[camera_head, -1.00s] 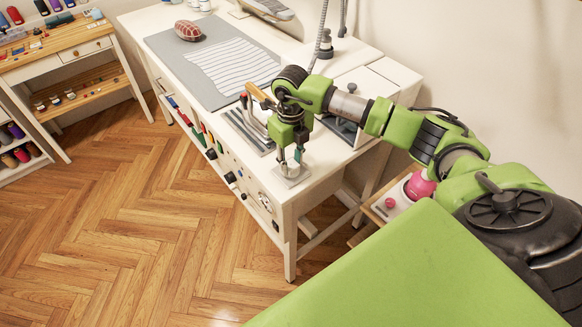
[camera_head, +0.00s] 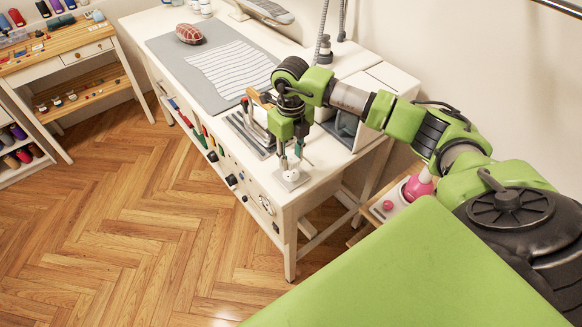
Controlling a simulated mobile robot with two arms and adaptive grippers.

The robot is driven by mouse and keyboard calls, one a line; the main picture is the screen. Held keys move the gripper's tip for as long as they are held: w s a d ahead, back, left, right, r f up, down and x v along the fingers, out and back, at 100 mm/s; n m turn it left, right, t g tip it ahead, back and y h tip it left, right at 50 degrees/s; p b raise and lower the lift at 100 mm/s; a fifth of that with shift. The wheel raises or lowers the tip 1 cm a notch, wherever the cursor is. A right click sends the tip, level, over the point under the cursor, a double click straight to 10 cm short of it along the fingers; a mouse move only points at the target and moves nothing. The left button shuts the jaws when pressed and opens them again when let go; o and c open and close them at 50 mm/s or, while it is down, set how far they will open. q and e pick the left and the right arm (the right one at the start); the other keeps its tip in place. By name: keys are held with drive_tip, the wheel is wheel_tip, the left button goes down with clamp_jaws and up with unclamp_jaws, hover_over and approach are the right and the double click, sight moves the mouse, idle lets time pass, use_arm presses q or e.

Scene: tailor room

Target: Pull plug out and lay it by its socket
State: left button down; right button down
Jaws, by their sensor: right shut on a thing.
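My right gripper (camera_head: 292,163) points down over the front right corner of the white worktable (camera_head: 326,172). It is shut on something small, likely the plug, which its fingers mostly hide. A small pale grey plate (camera_head: 291,181), which looks like the socket, lies flat on the tabletop just under the fingertips. I cannot tell whether the plug's pins are clear of the socket. My left gripper is not in view.
A grey mat (camera_head: 212,95) with striped cloth (camera_head: 238,65) and a red pincushion (camera_head: 189,33) lies behind the gripper. Little bare tabletop surrounds the plate, near the table edge.

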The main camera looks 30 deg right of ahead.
drive_tip(key=shift+r+p, duration=0.3)
drive_tip(key=shift+r, duration=0.45)
